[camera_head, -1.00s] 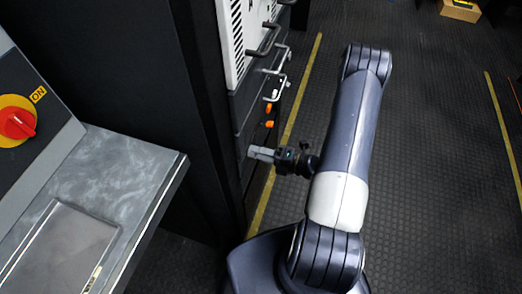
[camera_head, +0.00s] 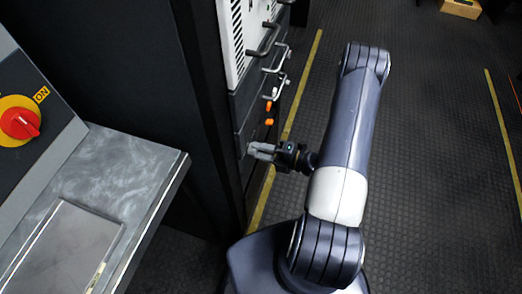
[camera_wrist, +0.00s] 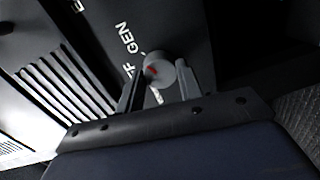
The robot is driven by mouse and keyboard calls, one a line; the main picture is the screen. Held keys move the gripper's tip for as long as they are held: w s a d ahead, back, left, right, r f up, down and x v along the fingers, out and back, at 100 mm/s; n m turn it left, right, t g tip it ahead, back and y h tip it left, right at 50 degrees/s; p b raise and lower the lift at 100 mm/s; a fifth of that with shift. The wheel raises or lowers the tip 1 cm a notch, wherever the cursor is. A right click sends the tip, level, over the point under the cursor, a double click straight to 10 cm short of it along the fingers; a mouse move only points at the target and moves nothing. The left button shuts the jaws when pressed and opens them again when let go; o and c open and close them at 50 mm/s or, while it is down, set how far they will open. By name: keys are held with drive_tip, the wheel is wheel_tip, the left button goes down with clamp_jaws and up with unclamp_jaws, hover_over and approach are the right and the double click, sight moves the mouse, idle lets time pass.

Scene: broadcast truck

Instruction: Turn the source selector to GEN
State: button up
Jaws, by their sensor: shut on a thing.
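The source selector (camera_wrist: 160,74) is a grey round knob with a red mark, on a dark panel in the wrist view. White lettering beside it reads GEN (camera_wrist: 131,41), with a partly covered label ending in F nearer the left finger. My gripper (camera_wrist: 157,70) has one finger on each side of the knob and is shut on it. In the head view my gripper (camera_head: 253,149) reaches left to the lower front of the rack, where its fingertips hide the knob. I cannot tell exactly which label the knob points at.
Orange parts (camera_head: 269,114) and metal handles (camera_head: 276,75) stick out of the rack front just beyond my gripper. A grey console (camera_head: 110,165) with a red rotary switch (camera_head: 20,123) stands at left. Open dark floor (camera_head: 430,150) lies to the right.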

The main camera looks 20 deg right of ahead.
drive_tip(key=o, duration=1)
drive_tip(key=shift+d, duration=0.1)
drive_tip(key=v, duration=1)
drive_tip(key=shift+s+d, duration=0.2)
drive_tip(key=shift+d, duration=0.05)
drive_tip(key=shift+a+f, duration=0.1)
drive_tip(key=x, duration=1)
drive_tip(key=shift+w+a, duration=0.25)
drive_tip(key=shift+s+d, duration=0.1)
drive_tip(key=shift+d, duration=0.05)
